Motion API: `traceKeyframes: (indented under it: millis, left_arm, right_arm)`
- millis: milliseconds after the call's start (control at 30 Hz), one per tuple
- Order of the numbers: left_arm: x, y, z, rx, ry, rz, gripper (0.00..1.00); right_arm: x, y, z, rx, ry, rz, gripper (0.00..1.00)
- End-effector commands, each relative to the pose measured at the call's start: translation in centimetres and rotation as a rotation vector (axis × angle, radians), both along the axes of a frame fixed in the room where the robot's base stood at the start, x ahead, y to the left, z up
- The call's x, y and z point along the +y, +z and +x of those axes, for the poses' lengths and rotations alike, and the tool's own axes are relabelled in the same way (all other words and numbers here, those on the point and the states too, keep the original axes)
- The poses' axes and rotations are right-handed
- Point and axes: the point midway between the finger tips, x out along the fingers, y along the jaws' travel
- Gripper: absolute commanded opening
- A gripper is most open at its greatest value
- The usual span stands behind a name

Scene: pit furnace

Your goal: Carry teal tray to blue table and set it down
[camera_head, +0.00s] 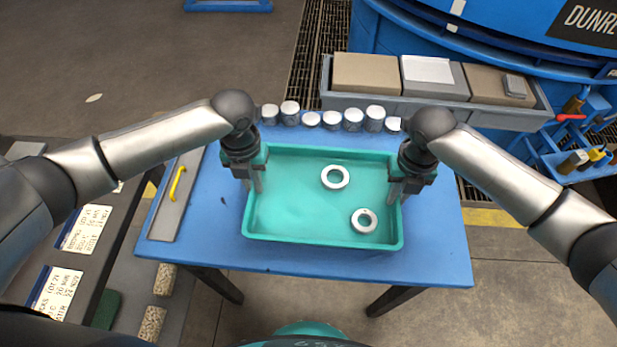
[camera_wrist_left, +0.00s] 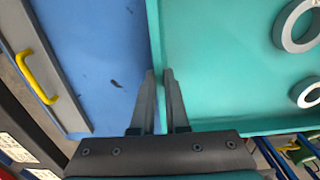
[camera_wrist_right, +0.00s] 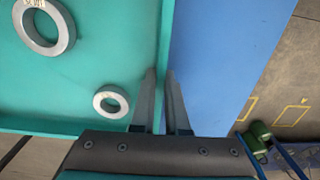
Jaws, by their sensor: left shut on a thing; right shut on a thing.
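The teal tray (camera_head: 290,225) is over the middle of the blue table (camera_head: 440,235) in the head view; I cannot tell whether it touches the top. Two pale rings (camera_head: 335,177) (camera_head: 364,220) lie inside the tray. My left gripper (camera_head: 254,188) is shut on the tray's left wall, which also shows in the left wrist view (camera_wrist_left: 154,40). My right gripper (camera_head: 398,195) is shut on the tray's right wall, seen in the right wrist view (camera_wrist_right: 166,40). The tray looks about level.
Several pale cylinders (camera_head: 332,120) stand along the table's back edge. A grey strip with a yellow handle (camera_head: 177,184) lies at the table's left. A grey bin with boxes (camera_head: 430,105) is behind the table. A rack with labelled cards (camera_head: 85,230) is at the left.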

Motion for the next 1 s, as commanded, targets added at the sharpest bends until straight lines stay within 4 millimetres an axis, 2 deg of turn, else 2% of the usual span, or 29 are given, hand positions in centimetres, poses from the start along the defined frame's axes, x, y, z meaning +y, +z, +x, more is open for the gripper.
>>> traceKeyframes:
  millis: [33,333,367,600,867,1000]
  left_arm:
    - [-1.06,0.07,0.05,-0.005,-0.011,-0.025,0.0]
    - [-1.07,-0.59,0.05,-0.005,-0.011,-0.025,0.0]
    - [-1.03,-0.62,-0.07,-0.002,-0.011,-0.024,0.16]
    - [-0.78,-0.6,-0.03,-0.002,-0.008,-0.017,0.42]
    - [-0.49,-0.6,0.01,-0.002,-0.005,-0.011,0.42]
    - [-0.42,0.06,0.05,-0.003,-0.005,-0.01,0.42]
  right_arm:
    - [1.03,0.07,0.06,-0.006,0.01,0.025,0.0]
    - [1.04,-0.6,0.06,-0.006,0.01,0.025,0.0]
    - [0.99,-0.62,-0.05,-0.003,0.01,0.023,0.16]
    - [0.71,-0.6,-0.02,-0.002,0.007,0.016,0.42]
    - [0.44,-0.66,0.0,-0.001,0.004,0.01,0.42]
    - [0.38,-0.68,0.0,-0.001,0.003,0.008,0.42]
